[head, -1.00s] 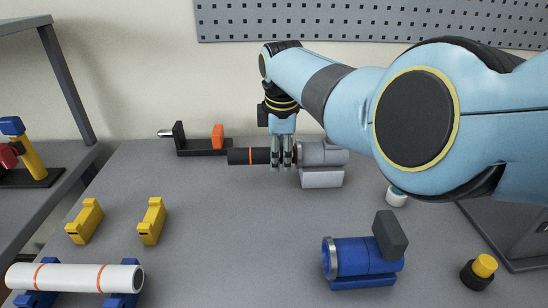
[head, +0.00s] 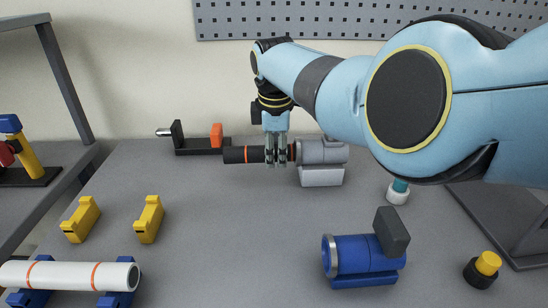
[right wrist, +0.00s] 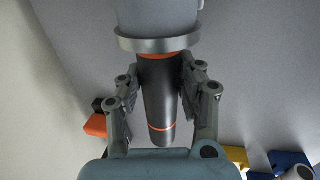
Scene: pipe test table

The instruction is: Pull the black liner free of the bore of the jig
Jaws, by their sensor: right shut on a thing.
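The black liner (head: 234,155) is a dark tube with orange rings. It lies level, sticking out leftward from the grey jig (head: 322,152) at the back of the table. My right gripper (head: 276,157) comes down from above and is shut on the liner just left of the jig. In the right wrist view the liner (right wrist: 160,103) runs between the two fingers up to the jig's metal collar (right wrist: 157,41), with one orange ring right at the collar. The liner's inner end is hidden. My left gripper is not in view.
A black stand with an orange block (head: 217,136) is behind the liner's free end. A blue clamp-like jig (head: 362,256) is front right. A white pipe (head: 70,276) on blue supports and two yellow blocks (head: 148,219) are left. The middle table is clear.

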